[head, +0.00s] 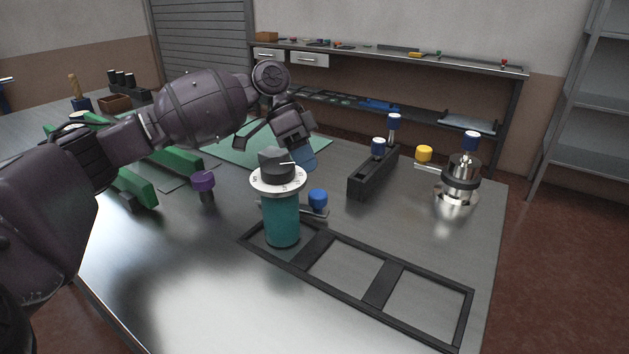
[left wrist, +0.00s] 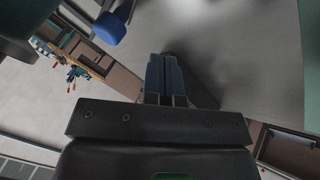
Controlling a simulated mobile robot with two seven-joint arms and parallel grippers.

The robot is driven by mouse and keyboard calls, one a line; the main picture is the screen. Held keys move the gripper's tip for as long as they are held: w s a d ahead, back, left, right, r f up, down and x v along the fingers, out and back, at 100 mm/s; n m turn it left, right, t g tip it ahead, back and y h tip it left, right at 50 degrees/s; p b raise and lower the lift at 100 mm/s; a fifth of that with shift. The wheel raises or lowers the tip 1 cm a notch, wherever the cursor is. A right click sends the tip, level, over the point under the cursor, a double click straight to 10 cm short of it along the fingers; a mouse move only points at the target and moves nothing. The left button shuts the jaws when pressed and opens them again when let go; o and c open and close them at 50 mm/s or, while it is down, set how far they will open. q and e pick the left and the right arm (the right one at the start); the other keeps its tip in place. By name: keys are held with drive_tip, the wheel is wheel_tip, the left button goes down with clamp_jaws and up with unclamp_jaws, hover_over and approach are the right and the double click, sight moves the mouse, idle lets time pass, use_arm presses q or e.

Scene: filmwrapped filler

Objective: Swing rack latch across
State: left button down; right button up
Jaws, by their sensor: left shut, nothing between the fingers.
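I cannot tell for certain which part is the rack latch. A blue knob (head: 318,199) sits by a flat metal bar behind the teal cylinder. A black rack (head: 371,176) stands right of it, with blue-capped pins (head: 379,146) in it. My left gripper (head: 304,160) hangs fingers-down above the table, behind the dial-topped teal cylinder (head: 282,222) and left of the black rack. In the left wrist view its fingers (left wrist: 165,73) are together and empty. A blue knob (left wrist: 110,28) shows there beside a dark part, apart from the fingers. My right gripper is out of view.
A dark flat frame (head: 383,284) with openings lies at the front; the cylinder stands at its left end. A shiny metal canister (head: 459,178) and a yellow knob (head: 424,153) are at right. A purple-topped peg (head: 204,186) and green blocks (head: 137,187) are at left. The front-left tabletop is clear.

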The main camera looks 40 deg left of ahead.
use_arm(q)
drive_tip(key=shift+s+d+f, duration=0.3)
drive_tip(key=shift+s+d, duration=0.15)
drive_tip(key=shift+d, duration=0.15)
drive_tip(key=shift+s+d+f, duration=0.25)
drive_tip(key=shift+s+d, duration=0.2)
drive_tip(key=shift+d, duration=0.1)
drive_tip(key=shift+s+d, duration=0.6)
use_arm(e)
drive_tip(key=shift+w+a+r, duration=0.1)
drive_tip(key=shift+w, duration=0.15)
use_arm(q)
drive_tip(key=shift+r, duration=0.1)
